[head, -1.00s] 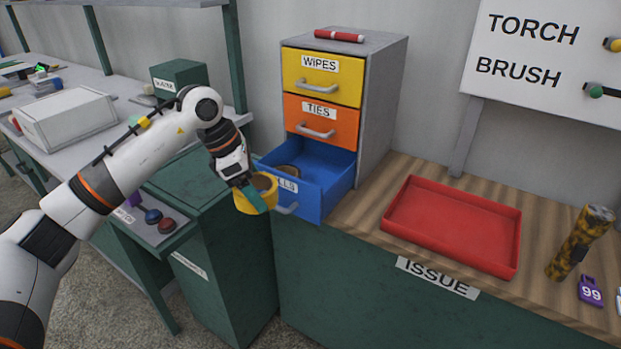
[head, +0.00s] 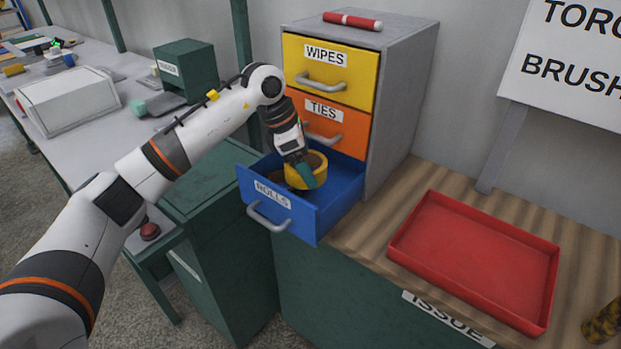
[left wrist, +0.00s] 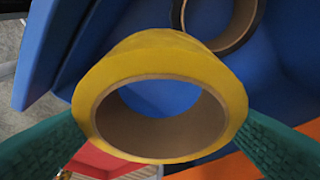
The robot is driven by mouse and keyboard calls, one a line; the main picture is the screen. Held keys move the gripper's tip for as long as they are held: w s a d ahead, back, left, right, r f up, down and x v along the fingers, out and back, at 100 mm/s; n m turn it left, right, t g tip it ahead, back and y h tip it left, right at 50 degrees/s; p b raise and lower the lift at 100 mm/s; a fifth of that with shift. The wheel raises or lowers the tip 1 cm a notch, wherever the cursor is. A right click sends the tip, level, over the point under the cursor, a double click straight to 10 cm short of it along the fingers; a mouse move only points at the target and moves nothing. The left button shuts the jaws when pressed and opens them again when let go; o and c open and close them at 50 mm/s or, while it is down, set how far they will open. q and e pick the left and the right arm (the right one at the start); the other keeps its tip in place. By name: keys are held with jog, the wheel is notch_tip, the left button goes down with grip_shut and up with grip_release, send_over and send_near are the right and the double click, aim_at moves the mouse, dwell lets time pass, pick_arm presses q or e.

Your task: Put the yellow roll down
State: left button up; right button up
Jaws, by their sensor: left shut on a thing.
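The yellow roll (head: 314,172) is a ring of tape with a brown core. My left gripper (head: 304,178) is shut on it and holds it at the open blue ROLLS drawer (head: 283,213), inside its outline in the head view. In the left wrist view the yellow roll (left wrist: 160,62) sits between two green fingers, with blue drawer floor showing through its hole. A dark roll with a brown core (left wrist: 238,25) lies in the drawer beyond it. I cannot tell whether the yellow roll touches the drawer floor. My right gripper is not in view.
The shut orange TIES drawer (head: 345,133) and yellow WIPES drawer (head: 350,75) are above the blue one. A red and white cylinder (head: 352,20) lies on top of the cabinet. An empty red tray (head: 480,262) stands on the wooden counter to the right.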

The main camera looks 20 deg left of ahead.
pick_arm(q)
jog(key=shift+s+a, duration=0.1)
jog(key=shift+s, duration=0.15)
jog(key=shift+s+f, duration=0.1)
jog(key=shift+f, duration=0.2)
jog(key=f+b, duration=0.1)
jog(key=f, duration=0.1)
jog(key=f+b, duration=0.2)
jog(key=shift+w+f, duration=0.2)
jog(key=shift+f, duration=0.05)
jog(key=shift+w+r, duration=0.1)
jog(key=shift+w, duration=0.35)
jog(key=o, duration=1)
jog(key=shift+f, duration=0.25)
jog(key=shift+r, duration=0.65)
jog(key=v, duration=1.1)
jog(key=shift+s+a, duration=0.1)
jog(key=shift+s, duration=0.15)
